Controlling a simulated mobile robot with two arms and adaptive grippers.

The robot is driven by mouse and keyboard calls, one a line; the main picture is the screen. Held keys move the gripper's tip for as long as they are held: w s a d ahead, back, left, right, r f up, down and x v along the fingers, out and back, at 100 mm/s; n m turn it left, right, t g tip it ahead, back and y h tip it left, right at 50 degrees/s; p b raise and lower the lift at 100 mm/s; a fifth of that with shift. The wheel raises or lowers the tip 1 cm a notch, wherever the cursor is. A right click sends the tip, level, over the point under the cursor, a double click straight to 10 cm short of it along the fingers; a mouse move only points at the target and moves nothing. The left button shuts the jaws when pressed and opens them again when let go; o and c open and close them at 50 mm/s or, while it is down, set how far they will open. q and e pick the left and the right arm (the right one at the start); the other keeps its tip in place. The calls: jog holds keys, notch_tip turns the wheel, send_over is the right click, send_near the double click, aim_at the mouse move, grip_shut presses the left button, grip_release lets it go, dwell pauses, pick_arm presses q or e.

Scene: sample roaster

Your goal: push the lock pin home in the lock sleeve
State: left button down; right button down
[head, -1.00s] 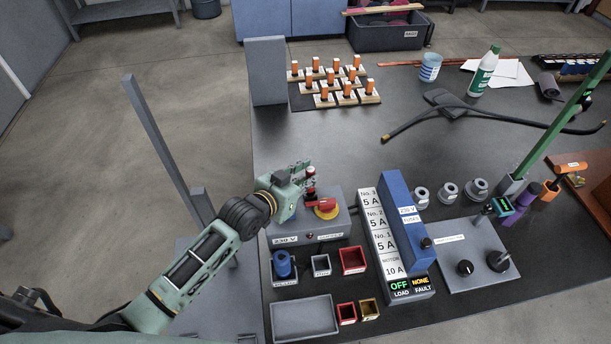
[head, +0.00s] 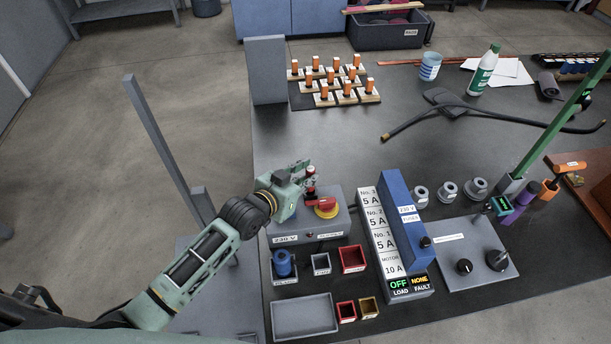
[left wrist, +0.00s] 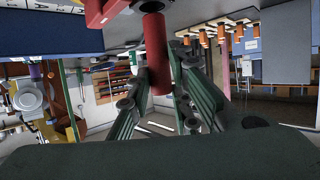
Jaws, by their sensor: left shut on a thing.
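The lock pin (head: 310,171) is a slim red cylinder with a dark top, standing roughly upright at the grey switch box. In the left wrist view the red cylinder (left wrist: 155,45) lies between my finger pads. My left gripper (head: 305,177) is shut on it, above the left part of the box. A red part (head: 311,191) lies just below the gripper, beside the red handle on a yellow disc (head: 325,208). It looks like the lock sleeve, but the fingers partly hide it. I cannot tell how deep the pin sits. My right gripper is not in view.
The grey switch box (head: 335,226) stands on the dark bench. In front are small bins, a blue spool (head: 283,262) and an empty grey tray (head: 304,317). A blue and white fuse panel (head: 408,222) stands close to the right. A grey upright plate (head: 267,70) stands behind.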

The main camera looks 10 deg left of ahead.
pick_arm(q)
jog(key=shift+f, duration=0.1)
dwell(0.6)
jog(key=shift+f+b, duration=0.95)
jog(key=shift+f, duration=0.8)
jog(key=c, duration=1.5)
grip_release()
jog(key=shift+s, duration=0.1)
jog(key=v, duration=1.2)
jog(key=shift+a, duration=0.1)
